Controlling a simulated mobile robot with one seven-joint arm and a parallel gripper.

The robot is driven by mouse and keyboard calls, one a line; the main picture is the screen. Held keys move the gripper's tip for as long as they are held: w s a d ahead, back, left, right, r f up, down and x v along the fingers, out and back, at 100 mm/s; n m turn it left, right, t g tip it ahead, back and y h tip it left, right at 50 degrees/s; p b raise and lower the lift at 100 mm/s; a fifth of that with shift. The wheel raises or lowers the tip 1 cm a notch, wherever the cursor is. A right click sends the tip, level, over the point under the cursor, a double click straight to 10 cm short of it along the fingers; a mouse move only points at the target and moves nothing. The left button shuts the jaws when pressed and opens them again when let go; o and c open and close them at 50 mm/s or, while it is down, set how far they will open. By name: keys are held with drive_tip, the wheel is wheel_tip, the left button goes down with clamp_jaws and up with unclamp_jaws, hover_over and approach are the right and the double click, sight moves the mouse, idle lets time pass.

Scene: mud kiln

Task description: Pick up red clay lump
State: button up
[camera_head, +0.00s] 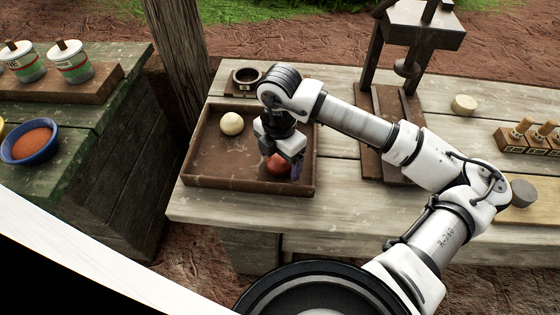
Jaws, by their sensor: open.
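The red clay lump (277,166) sits in the right part of a brown wooden tray (207,181) on the plank table. A cream-coloured lump (232,124) lies in the same tray, to the upper left. My gripper (281,162) points down over the tray at the red lump, with its fingers beside it. The jaws are open. The gripper and wrist hide part of the red lump, and I cannot tell whether the fingers touch it.
The tray's raised walls surround the gripper. A small dark cup (246,77) stands behind the tray. A blue bowl of orange powder (31,141) rests on the green bench at left.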

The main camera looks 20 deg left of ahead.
drive_tip(key=c, duration=1.2)
drive_tip(key=shift+r, duration=0.1)
